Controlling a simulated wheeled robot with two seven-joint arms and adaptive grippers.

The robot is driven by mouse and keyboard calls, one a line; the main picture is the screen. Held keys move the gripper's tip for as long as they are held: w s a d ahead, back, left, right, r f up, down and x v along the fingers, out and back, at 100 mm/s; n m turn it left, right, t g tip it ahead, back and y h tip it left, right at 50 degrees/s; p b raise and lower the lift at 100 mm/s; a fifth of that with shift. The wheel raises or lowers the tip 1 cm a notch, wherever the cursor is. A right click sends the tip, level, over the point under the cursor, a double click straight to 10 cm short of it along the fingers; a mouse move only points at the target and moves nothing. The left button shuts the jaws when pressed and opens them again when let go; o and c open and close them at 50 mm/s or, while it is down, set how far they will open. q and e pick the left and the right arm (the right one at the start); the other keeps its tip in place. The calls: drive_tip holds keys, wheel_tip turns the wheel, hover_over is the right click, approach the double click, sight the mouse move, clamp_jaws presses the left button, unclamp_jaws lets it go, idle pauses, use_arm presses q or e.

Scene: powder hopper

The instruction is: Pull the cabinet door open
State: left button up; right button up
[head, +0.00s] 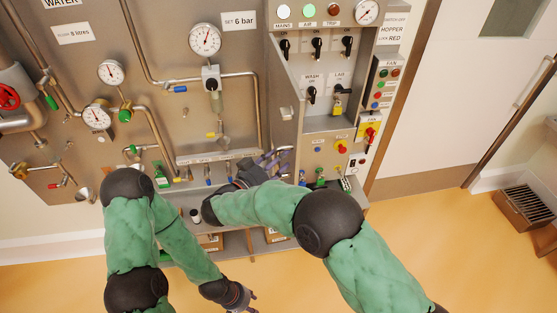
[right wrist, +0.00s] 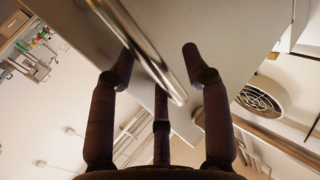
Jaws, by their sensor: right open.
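The grey control cabinet (head: 322,123) is right of centre in the head view, with its front open onto black switches and lamps. A narrow grey panel (head: 285,90), perhaps its door seen at a steep angle, stands along its left side. My right gripper (head: 277,160) is open at the foot of this panel. In the right wrist view, a shiny metal bar (right wrist: 143,47) runs diagonally past the open fingers, in front of a flat grey panel (right wrist: 225,35). I cannot tell whether the fingers touch it. My left gripper (head: 246,296) is low over the floor, away from the cabinet; its opening is unclear.
A wall panel with gauges (head: 205,39), pipes and valves fills the left. A shelf (head: 277,235) with boxes is below, partly behind my arms. A white door (head: 455,85) and a brown crate (head: 525,206) are at right. The yellow floor (head: 460,255) is clear at lower right.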

wheel_tip(320, 180, up, 10)
drive_tip(key=shift+f, duration=0.1)
idle(0.4)
drive_tip(key=shift+s+f, duration=0.1)
